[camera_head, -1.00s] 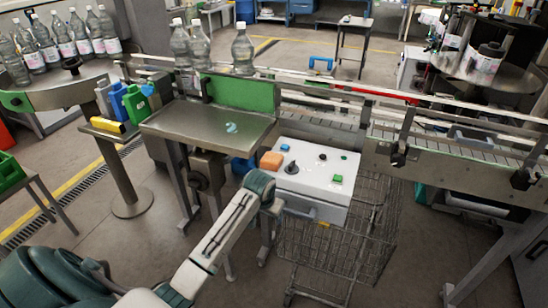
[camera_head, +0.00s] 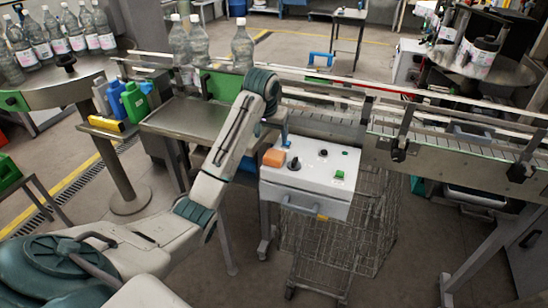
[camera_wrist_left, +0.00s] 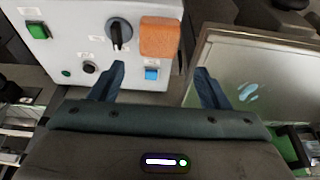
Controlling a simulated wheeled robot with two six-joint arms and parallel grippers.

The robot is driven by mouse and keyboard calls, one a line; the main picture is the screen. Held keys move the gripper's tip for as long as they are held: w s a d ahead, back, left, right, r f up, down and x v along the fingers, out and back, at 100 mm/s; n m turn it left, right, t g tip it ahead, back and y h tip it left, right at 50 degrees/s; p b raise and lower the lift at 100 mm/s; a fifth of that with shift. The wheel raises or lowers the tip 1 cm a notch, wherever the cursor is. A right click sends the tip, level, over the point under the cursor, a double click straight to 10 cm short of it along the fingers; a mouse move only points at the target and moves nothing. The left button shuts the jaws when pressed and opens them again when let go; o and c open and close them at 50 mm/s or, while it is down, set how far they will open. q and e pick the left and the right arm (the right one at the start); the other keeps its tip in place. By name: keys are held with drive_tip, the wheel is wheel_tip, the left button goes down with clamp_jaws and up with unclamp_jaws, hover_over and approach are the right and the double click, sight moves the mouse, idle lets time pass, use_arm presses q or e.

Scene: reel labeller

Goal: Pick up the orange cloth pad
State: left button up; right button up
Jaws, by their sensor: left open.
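The orange cloth pad (camera_head: 274,157) lies on the top face of the white control box (camera_head: 312,185), at its left side beside a black knob (camera_head: 294,164). In the left wrist view the pad (camera_wrist_left: 160,37) shows whole, just beyond the fingertips and next to the knob (camera_wrist_left: 119,33). My left gripper (camera_wrist_left: 157,72) is open and empty, its two blue fingers spread apart. The pad is ahead of the gap between them, not between the fingers. In the head view my left arm reaches up beside the box and hides most of the gripper.
A blue button (camera_wrist_left: 152,74) sits close to the pad, and a green button (camera_head: 339,175) is farther along the box. A metal tray table (camera_head: 185,122) stands left of the box. The conveyor (camera_head: 320,113) with bottles (camera_head: 242,47) runs behind. A wire cart (camera_head: 335,240) stands below.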

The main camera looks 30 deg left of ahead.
sight(274, 154)
use_arm(q)
drive_tip(key=p+x, duration=0.1)
drive_tip(key=x, duration=0.2)
drive_tip(key=shift+w+d+f, duration=0.15)
drive_tip(key=shift+f, duration=0.2)
drive_tip(key=p+x, duration=0.2)
drive_tip(key=x, duration=0.4)
drive_tip(key=c, duration=0.7)
drive_tip(key=shift+c, duration=0.2)
